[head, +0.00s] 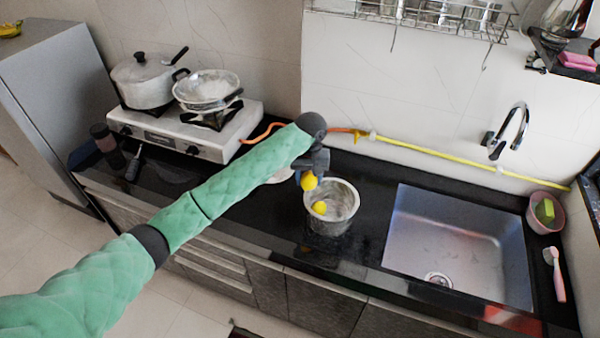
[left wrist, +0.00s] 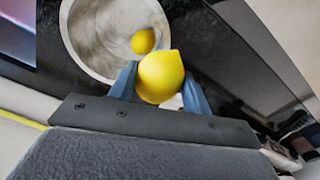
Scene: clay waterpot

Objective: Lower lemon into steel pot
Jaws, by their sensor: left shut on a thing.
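My left gripper (head: 309,178) is shut on a yellow lemon (head: 309,183), held at the left rim of the steel pot, above it. In the left wrist view the held lemon (left wrist: 161,76) sits between the two blue-grey fingers. The steel pot (head: 344,217) stands upright on the black counter, left of the sink. A second lemon (head: 319,207) lies inside the pot; it also shows in the left wrist view (left wrist: 143,40). The pot's opening (left wrist: 95,35) is beyond the held lemon in that view. My right gripper is not in view.
A sink (head: 460,245) is right of the pot. A white stove (head: 190,130) with a lidded pot (head: 143,82) and a pan (head: 207,88) stands at the left. A plate (head: 280,175) is partly hidden behind my arm. A yellow hose (head: 440,155) runs along the wall.

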